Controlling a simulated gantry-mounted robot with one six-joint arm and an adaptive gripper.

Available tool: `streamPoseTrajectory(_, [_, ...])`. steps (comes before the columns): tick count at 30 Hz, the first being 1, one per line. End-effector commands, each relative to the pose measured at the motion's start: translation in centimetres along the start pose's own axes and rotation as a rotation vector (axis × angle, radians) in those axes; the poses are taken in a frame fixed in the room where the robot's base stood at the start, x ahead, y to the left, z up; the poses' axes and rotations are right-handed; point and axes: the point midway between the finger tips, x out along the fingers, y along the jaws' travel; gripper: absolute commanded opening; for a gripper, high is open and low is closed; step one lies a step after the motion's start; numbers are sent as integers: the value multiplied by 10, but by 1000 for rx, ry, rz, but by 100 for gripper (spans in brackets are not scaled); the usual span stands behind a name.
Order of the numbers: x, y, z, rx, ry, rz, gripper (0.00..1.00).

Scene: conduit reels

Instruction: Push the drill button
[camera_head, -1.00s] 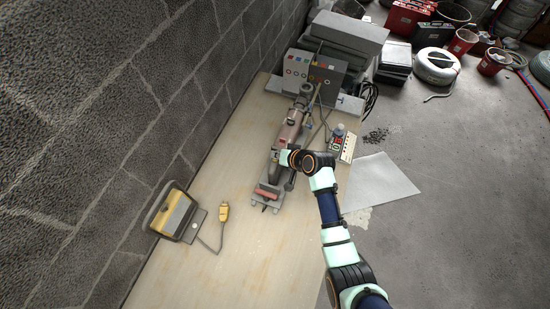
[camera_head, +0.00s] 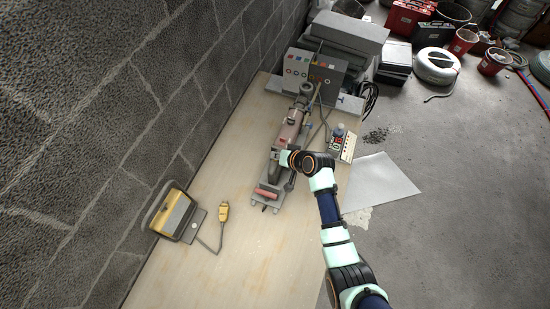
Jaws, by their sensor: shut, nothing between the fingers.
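The drill (camera_head: 290,130), a long grey and dull-red machine, lies along the wooden bench in the middle of the view. A red part (camera_head: 267,193) shows at its near end. My arm reaches in from the lower right, and its wrist is over the near half of the drill. My gripper (camera_head: 287,181) is a small dark shape under the wrist, shut and close to the drill body. Whether it touches the drill is hard to tell. I cannot make out the drill button; the wrist hides part of the drill.
A grey box with several coloured buttons (camera_head: 312,69) stands at the bench's far end. A small panel (camera_head: 343,146) sits right of the drill. A yellow lamp (camera_head: 176,214) and yellow plug (camera_head: 223,211) lie at left, near the block wall (camera_head: 110,110). The near bench (camera_head: 230,275) is clear.

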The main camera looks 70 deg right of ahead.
Motion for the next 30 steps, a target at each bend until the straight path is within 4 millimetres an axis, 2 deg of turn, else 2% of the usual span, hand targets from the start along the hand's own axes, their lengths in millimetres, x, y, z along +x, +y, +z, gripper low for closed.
streamPoseTrajectory(24, [-7, -5, -4, 0, 0, 0, 0])
streamPoseTrajectory(30, [-20, -15, -14, 0, 0, 0, 0])
